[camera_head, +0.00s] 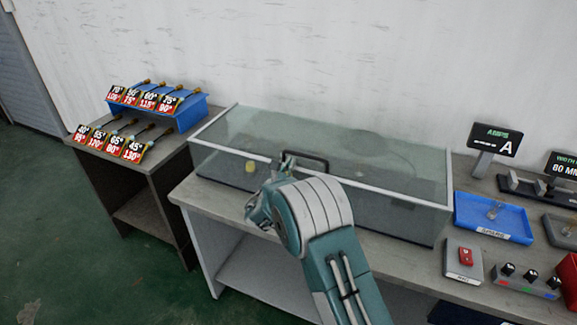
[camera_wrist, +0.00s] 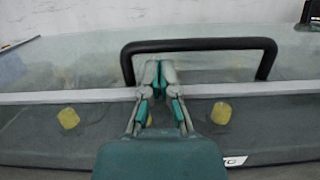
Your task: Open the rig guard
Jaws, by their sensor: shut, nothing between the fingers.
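The rig guard (camera_head: 385,165) is a clear box with pale edges on the workbench, and its lid is down. Its black handle (camera_wrist: 200,45) stands up from the lid near the front edge. The handle also shows in the head view (camera_head: 308,158), partly behind my arm. My gripper (camera_wrist: 158,68) is shut and empty. In the wrist view its fingertips are at the left part of the handle, below the bar; whether they touch it I cannot tell. In the head view my gripper (camera_head: 287,160) is over the front edge of the guard.
Yellow round pieces (camera_wrist: 221,113) sit behind the clear front panel. Right of the guard are a blue tray (camera_head: 480,222), a red-button box (camera_head: 465,258), a knob panel (camera_head: 525,281) and an AMPS display (camera_head: 495,139). A side table on the left holds tagged tools on a blue rack (camera_head: 185,112).

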